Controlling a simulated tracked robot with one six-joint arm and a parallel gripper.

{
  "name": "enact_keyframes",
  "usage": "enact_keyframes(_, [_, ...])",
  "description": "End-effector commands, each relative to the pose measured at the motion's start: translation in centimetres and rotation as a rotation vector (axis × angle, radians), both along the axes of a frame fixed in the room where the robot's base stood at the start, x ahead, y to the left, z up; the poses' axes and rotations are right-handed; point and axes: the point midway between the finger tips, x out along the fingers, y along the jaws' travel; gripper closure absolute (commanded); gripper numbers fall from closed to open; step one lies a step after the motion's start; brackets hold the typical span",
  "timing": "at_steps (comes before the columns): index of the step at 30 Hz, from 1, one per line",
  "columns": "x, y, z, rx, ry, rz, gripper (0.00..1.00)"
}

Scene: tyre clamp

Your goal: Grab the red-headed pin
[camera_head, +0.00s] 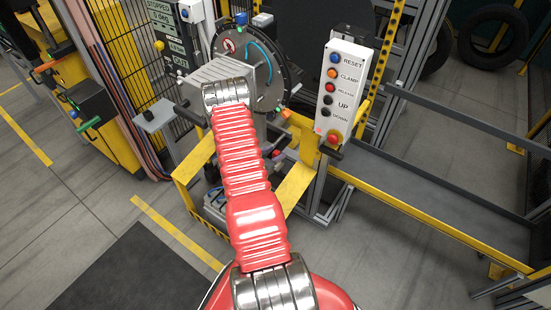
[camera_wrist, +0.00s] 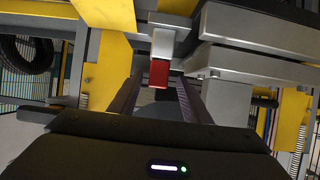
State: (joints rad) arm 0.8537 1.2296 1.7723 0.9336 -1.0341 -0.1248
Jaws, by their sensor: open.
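In the wrist view, the red-headed pin (camera_wrist: 160,73) shows as a red block at the lower end of a pale grey upright piece. My gripper (camera_wrist: 158,88) is open, with one dark finger on each side of the picture's middle. The red head appears between the two fingertips, toward their far ends. I see no contact, and I cannot tell whether the head is between the fingers or just beyond them. In the head view, my red-sleeved arm reaches to the machine, and I cannot make out my gripper or the pin there.
Grey metal plates (camera_wrist: 245,65) lie right of the pin, close to the right finger. Yellow frame posts (camera_wrist: 107,70) stand to the left. In the head view, a button panel (camera_head: 343,88) stands right of the arm, and a round disc (camera_head: 270,75) stands behind it.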

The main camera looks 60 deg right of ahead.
Motion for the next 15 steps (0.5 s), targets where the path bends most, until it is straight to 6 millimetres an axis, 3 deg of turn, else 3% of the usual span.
enact_keyframes(7, [-0.2, -0.6, -0.4, 0.000, 0.000, -0.001, 0.56])
enact_keyframes(15, [-0.8, -3.6, -2.1, -0.001, -0.001, -0.002, 0.56])
